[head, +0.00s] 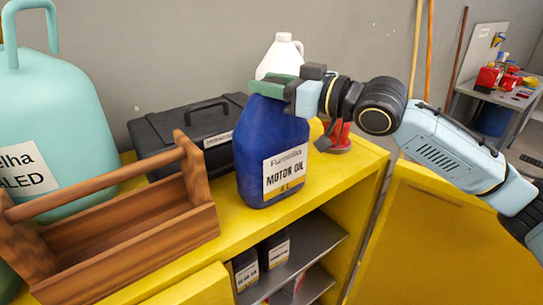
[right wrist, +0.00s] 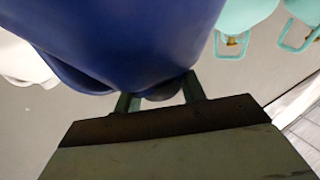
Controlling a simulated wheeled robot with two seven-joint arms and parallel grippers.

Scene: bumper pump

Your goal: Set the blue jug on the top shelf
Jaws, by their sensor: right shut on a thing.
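The blue jug (head: 268,140), labelled motor oil, is upright over the front part of the yellow cabinet top (head: 232,215) in the head view. I cannot tell whether its base touches the surface. My right gripper (head: 280,88) is at the top of the jug, shut on it. Below the top is an open compartment with a grey shelf (head: 318,243). My left gripper is not in view.
A wooden tool carrier (head: 130,245), a black case (head: 180,130) and a large turquoise tank (head: 50,110) stand left of the jug. A white jug (head: 281,58) and a red object (head: 340,135) are behind it. Small dark bottles (head: 275,250) stand inside the cabinet.

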